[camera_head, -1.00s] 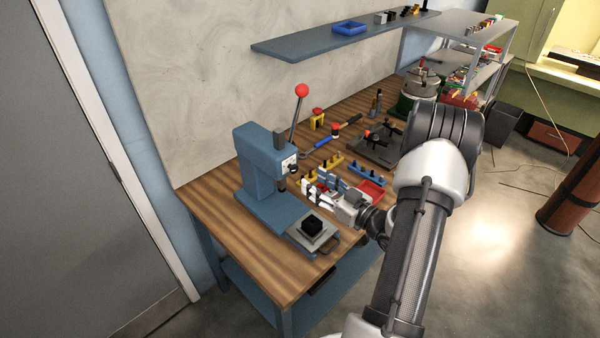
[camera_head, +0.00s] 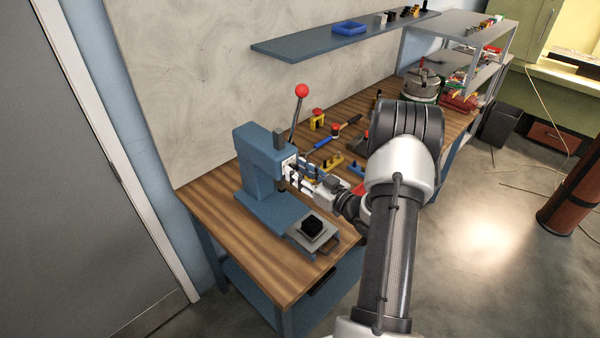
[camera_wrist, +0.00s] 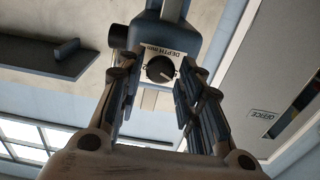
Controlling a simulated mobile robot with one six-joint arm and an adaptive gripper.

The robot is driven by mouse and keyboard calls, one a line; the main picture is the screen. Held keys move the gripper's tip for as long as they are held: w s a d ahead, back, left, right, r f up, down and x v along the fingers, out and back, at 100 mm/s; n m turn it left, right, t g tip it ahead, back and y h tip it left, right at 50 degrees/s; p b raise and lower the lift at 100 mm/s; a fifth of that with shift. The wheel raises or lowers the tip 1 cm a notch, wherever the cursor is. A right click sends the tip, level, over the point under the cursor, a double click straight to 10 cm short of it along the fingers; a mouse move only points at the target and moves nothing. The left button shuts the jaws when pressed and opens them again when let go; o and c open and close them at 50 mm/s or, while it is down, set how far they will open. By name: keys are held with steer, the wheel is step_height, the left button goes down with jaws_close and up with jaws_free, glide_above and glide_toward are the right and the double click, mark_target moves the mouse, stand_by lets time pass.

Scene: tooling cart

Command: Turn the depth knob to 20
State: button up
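The depth knob (camera_wrist: 160,69) is a round dark dial with a light pointer mark, under a white plate (camera_wrist: 161,51) reading "DEPTH mm". In the wrist view it lies between and beyond my gripper's fingers (camera_wrist: 154,88), which are apart with nothing between them. The knob is on the blue arbor press (camera_head: 257,160), whose red-balled lever (camera_head: 302,90) points up. In the head view my gripper (camera_head: 289,172) is at the press head and hides the knob there. I cannot tell whether the fingers touch the knob. The scale numbers are too small or covered to read.
A black block (camera_head: 312,225) sits on a grey plate on the press base. A wall shelf (camera_head: 335,38) hangs above the bench.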

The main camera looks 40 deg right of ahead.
steer(key=c, duration=0.7)
steer(key=m+p, duration=0.1)
steer(key=m, duration=0.5)
steer(key=shift+d+m+p, duration=0.1)
steer(key=shift+m+p, duration=0.2)
steer(key=m+p, duration=0.2)
steer(key=m, duration=0.4)
steer(key=shift+m, duration=0.3)
steer(key=m+p, duration=0.2)
steer(key=m, duration=0.5)
steer(key=shift+f, duration=0.1)
steer(key=m+p, duration=0.2)
steer(key=m, duration=0.4)
steer(key=shift+f+m, duration=0.15)
steer(key=shift+m, duration=0.15)
